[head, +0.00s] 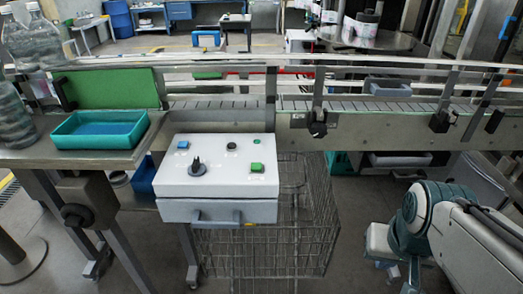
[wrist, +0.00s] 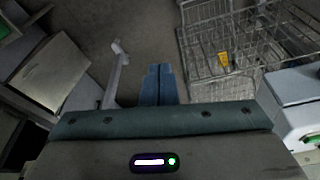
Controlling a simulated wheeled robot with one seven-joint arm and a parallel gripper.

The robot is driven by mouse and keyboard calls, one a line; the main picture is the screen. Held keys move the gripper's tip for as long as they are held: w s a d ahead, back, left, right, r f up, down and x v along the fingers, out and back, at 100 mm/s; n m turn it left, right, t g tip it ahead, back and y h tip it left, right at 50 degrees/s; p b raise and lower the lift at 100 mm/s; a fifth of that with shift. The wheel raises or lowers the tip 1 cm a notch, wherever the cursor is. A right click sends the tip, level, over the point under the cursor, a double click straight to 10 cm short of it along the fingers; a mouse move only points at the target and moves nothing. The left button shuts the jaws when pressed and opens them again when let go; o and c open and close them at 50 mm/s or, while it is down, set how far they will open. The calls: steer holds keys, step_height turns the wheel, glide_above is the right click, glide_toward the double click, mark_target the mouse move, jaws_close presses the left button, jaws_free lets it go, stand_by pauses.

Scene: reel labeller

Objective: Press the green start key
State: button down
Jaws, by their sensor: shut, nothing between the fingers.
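The same top carries a black knob (head: 197,166), a blue key (head: 183,145), a black round button (head: 231,146) and a small green round piece (head: 257,141). My gripper shows in the wrist view (wrist: 158,72) with its blue-grey fingers shut and empty. It points down over the floor. In the head view my arm is at the lower right, well apart from the box.
A wire basket (head: 318,215) stands below and right of the box; it also shows in the wrist view (wrist: 212,35). A conveyor (head: 375,132) runs behind the box. A teal tray (head: 141,132) sits on the left table. The space above the box is clear.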

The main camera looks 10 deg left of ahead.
step_height(320, 180, up, 15)
steer(key=m+t+y+p, duration=0.2)
steer(key=m+y+p, duration=0.6)
steer(key=m+p, duration=0.85)
glide_above(260, 167)
steer(key=shift+s+n, duration=0.1)
steer(key=shift+n, duration=0.15)
steer(key=shift+f, duration=0.15)
step_height(260, 167, down, 9)
steer(key=b, duration=0.8)
steer(key=shift+f+b, duration=0.25)
steer(key=shift+b, duration=0.4)
